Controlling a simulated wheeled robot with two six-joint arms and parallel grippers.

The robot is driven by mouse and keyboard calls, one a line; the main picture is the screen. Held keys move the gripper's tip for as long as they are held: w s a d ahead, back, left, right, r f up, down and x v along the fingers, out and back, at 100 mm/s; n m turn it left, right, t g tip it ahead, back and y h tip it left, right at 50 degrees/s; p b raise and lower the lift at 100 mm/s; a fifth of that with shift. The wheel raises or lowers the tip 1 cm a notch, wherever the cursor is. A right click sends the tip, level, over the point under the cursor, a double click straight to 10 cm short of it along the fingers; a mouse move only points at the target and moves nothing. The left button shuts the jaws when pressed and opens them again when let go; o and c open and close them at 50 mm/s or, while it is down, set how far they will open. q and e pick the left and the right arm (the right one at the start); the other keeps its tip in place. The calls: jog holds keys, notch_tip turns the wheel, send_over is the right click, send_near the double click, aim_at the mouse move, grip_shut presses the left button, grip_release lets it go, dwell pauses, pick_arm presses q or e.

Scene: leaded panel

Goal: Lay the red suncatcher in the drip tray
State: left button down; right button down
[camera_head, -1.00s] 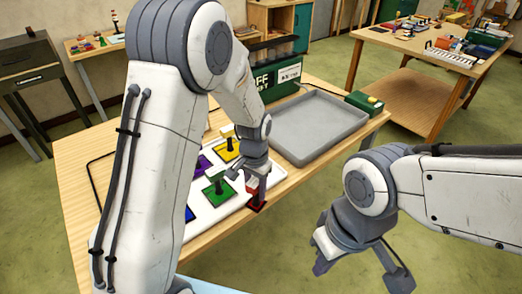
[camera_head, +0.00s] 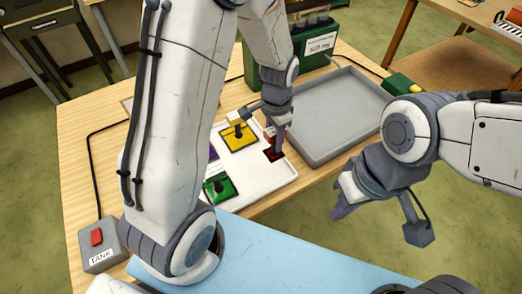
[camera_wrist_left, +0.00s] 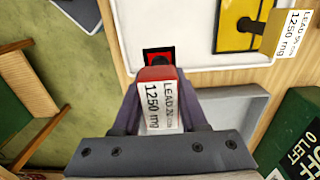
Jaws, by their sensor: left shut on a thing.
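The red suncatcher (camera_head: 273,155) is a small dark-framed red square with a red block handle on top. It is at the right edge of the white board, beside the drip tray. My left gripper (camera_head: 278,138) is shut on its handle. In the left wrist view the suncatcher (camera_wrist_left: 157,56) hangs out past the fingers, and the handle's label reads "LEAD" and "1250 mg". The drip tray (camera_head: 340,110) is grey, shallow and empty where visible. Its corner also shows in the left wrist view (camera_wrist_left: 245,107). My right gripper (camera_head: 381,217) is open and empty, off the table's front side.
The white board (camera_head: 260,182) holds yellow (camera_head: 240,140), green (camera_head: 219,187) and purple pieces. A green machine (camera_head: 318,45) stands behind the tray. A green box (camera_head: 402,84) sits by the tray's far right corner. A grey "TANK" switch box (camera_head: 101,248) is front left.

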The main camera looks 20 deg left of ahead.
pick_arm(q)
jog(key=a+f, duration=0.1)
jog(key=f, duration=0.1)
jog(key=s+a+f+p, duration=0.1)
jog(key=s+a+f, duration=0.1)
jog(key=f, duration=0.1)
jog(key=shift+s+a+f, duration=0.15)
jog(key=shift+s+f, duration=0.05)
jog(key=shift+f, duration=0.45)
jog(key=shift+f, duration=0.15)
jog(key=shift+c, duration=2.2)
grip_release()
